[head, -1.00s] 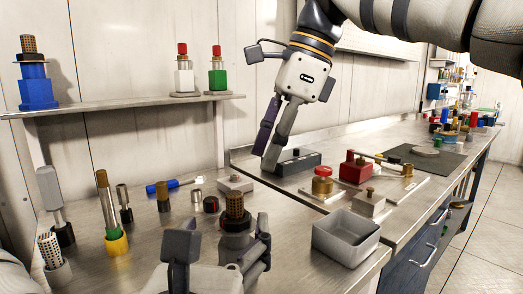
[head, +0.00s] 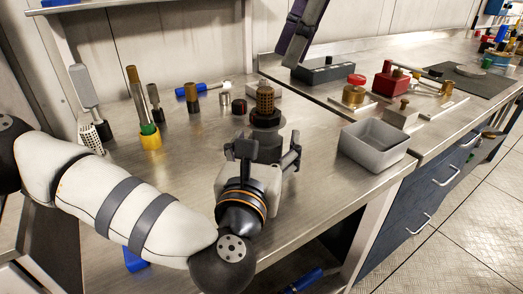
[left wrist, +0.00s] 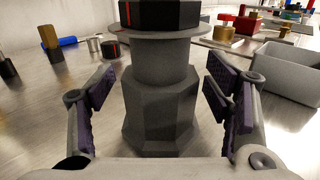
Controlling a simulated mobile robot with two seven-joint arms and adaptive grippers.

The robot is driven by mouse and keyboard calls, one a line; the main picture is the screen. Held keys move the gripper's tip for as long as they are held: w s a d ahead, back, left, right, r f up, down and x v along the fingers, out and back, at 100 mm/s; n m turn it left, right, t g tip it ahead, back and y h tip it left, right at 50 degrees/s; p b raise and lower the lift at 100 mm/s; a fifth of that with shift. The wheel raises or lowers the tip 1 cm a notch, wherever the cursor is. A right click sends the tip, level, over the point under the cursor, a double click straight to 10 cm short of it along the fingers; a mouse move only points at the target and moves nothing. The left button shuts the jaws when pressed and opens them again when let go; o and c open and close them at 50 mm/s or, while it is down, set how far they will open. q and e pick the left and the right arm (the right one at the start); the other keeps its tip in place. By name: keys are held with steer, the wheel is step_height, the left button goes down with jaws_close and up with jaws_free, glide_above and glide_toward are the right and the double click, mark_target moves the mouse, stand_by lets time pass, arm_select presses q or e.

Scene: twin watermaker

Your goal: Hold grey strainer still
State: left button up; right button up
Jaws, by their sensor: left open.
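The grey strainer stands upright on the steel bench; its brass mesh top (head: 265,98) shows in the head view. In the left wrist view its grey faceted body (left wrist: 160,105) fills the middle, under a wide flange and a black nut with a red mark. My left gripper (head: 266,148) is open in front of it. In the left wrist view its purple pads (left wrist: 160,88) are on both sides of the body, with gaps visible. My right gripper (head: 298,50) hangs above the bench behind, cut off by the top edge; its jaw opening is unclear.
A grey open bin (head: 376,148) stands to the right of the strainer. A dark block (head: 325,70) and a red block (head: 390,82) are behind. Several posts, including one in a yellow base (head: 150,138), stand to the left. The bench front is clear.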

arm_select(q)
steer(key=c, duration=1.6)
steer(key=o, duration=1.4)
steer(key=c, duration=1.4)
